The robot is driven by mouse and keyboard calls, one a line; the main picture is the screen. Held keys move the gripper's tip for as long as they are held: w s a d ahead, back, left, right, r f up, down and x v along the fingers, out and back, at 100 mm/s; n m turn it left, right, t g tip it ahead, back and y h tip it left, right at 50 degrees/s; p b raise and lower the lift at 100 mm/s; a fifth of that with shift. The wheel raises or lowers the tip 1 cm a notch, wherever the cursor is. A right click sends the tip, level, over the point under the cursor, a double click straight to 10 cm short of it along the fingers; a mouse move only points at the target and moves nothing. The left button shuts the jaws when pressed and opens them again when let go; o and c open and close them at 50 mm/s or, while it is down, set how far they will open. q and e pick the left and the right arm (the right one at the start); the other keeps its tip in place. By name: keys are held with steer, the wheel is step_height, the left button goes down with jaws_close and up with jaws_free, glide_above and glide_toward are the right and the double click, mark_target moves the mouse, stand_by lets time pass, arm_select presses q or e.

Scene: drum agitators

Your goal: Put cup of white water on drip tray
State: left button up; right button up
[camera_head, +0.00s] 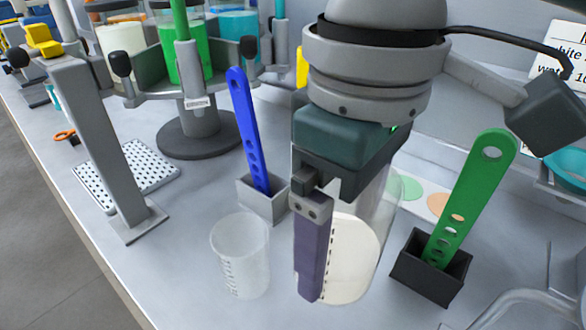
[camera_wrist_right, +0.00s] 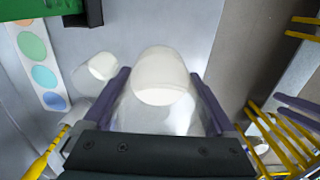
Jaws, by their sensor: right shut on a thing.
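My right gripper (camera_head: 335,275) is shut around a clear cup of white water (camera_head: 354,255). One purple finger shows in front of the cup in the head view; the other is hidden. In the right wrist view the cup (camera_wrist_right: 163,82) sits between both fingers. The cup looks upright; I cannot tell whether its base touches the table. The white drip tray (camera_head: 128,174), dotted with dark holes, lies farther left and back, behind a grey post, with nothing on its visible part.
A second translucent cup (camera_head: 240,255) stands close left of the gripper. A blue paddle (camera_head: 246,130) stands in a grey holder behind it. A green paddle (camera_head: 474,196) stands in a black holder at right. Drums stand behind.

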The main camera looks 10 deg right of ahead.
steer(key=shift+r, duration=1.6)
steer(key=w+d+r+m, duration=0.2)
steer(key=d+r+m, duration=0.6)
steer(key=r, duration=0.4)
steer(key=s+r+p, duration=0.3)
steer(key=r+p, duration=1.4)
steer(key=p, duration=0.2)
steer(key=s+r+p, duration=0.3)
steer(key=r+p, duration=1.4)
steer(key=p, duration=0.1)
steer(key=n+b, duration=0.8)
steer(key=b, duration=2.9)
glide_toward(347, 207)
steer(key=s+f, duration=0.1)
steer(key=f, duration=0.1)
steer(key=s+a+f, duration=0.1)
steer(key=f, duration=0.1)
steer(key=s+f, duration=0.1)
steer(key=f, duration=0.1)
steer(key=shift+a+f, duration=0.2)
steer(key=shift+a, duration=0.1)
